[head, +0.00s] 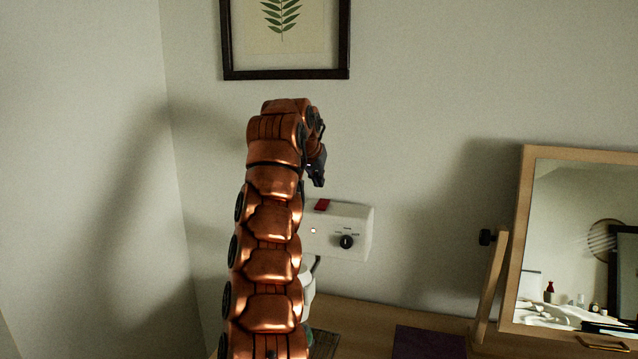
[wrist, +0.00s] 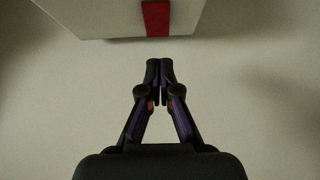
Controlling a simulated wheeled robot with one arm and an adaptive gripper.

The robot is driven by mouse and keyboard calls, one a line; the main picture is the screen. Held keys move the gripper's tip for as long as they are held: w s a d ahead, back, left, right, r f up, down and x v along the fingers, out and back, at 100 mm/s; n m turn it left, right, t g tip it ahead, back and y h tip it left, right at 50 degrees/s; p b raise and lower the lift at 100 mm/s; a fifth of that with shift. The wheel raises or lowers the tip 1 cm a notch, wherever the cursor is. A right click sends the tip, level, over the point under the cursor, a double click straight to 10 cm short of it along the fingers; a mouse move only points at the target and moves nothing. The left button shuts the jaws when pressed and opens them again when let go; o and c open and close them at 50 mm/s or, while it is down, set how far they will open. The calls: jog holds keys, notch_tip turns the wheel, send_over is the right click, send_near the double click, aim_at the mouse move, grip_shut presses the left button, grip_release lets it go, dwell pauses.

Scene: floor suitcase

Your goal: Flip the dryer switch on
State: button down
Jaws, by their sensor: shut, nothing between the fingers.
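The dryer unit is a white box (head: 360,222) on the wall, partly hidden behind my arm in the head view. A red switch (head: 322,205) sits on its top edge, and a black knob (head: 346,242) is on its front. In the wrist view the box (wrist: 95,18) is at the top, with the red switch (wrist: 156,17) at its edge. My gripper (wrist: 160,66) is shut and empty. Its fingertips point at the red switch with a gap between them. In the head view my gripper (head: 318,180) is above the box, bent downward.
A wooden-framed mirror (head: 525,190) stands on the table (head: 385,318) at the right. A dark purple book-like item (head: 428,342) lies on the table. A framed leaf picture (head: 228,45) hangs above my arm. The wall between the box and mirror is clear.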

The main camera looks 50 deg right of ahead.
jog(key=s+a+r+b, duration=0.3)
jog(key=a+r, duration=0.2)
jog(key=a, duration=0.2)
jog(key=shift+s+a+r, duration=0.2)
jog(key=shift+r, duration=0.2)
dwell(0.3)
